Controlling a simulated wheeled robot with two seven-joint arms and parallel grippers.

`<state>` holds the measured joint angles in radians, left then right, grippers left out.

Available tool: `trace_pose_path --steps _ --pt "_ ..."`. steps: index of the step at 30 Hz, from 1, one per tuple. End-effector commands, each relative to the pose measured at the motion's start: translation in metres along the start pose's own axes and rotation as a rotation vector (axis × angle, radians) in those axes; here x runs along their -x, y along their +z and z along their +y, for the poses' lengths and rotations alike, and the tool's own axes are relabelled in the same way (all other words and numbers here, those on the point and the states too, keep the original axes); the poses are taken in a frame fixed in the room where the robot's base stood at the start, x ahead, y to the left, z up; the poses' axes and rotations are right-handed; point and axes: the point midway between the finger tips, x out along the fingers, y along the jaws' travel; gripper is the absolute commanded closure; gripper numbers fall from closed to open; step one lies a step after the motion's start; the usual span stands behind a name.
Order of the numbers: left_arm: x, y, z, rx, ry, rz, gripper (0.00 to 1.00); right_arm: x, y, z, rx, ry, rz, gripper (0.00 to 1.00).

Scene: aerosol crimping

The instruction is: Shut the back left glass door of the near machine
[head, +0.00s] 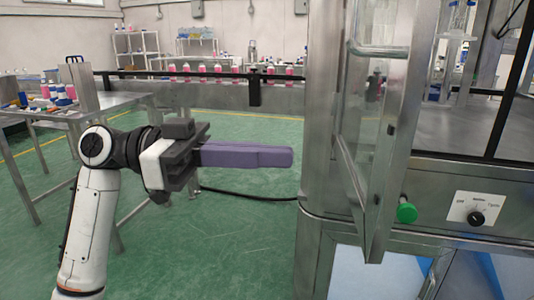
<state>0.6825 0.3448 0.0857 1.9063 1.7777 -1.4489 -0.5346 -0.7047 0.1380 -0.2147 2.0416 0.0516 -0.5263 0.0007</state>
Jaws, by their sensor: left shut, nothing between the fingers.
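The near machine (470,184) fills the right side of the head view. A metal-framed glass door (402,115) on its left side stands open, swung out from the machine toward me and seen at a steep angle. A curved bar handle (378,51) crosses its upper part. My left gripper (291,157) is shut and empty, its purple fingers pointing right. In the picture its tips end just left of the machine's steel corner post (318,110), with a small gap to it. My right gripper is out of view.
A green knob (406,212) and a control panel with a black dial (476,217) are on the machine's front. A conveyor with pink bottles (235,72) runs behind. A steel table (110,101) stands at left. Green floor is open below my arm.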

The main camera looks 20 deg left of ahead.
Motion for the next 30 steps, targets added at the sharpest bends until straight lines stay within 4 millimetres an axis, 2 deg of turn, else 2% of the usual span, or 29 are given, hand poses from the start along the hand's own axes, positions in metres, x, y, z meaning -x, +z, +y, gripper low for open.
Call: trace_pose_path --steps 3,9,15,21,30 --pt "-0.028 -0.002 0.001 0.001 0.005 0.003 1.0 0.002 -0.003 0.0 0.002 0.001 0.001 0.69" --pt "-0.069 -0.002 0.001 0.001 0.003 0.003 1.0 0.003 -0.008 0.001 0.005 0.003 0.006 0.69" --pt "-0.095 -0.001 0.0 0.004 -0.001 0.002 1.0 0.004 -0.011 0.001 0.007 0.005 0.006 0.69" --pt "-0.103 0.0 -0.001 0.003 -0.003 0.0 1.0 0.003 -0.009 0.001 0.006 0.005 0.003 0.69" --pt "-0.103 0.001 -0.001 0.003 -0.004 0.0 1.0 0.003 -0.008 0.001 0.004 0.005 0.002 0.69"
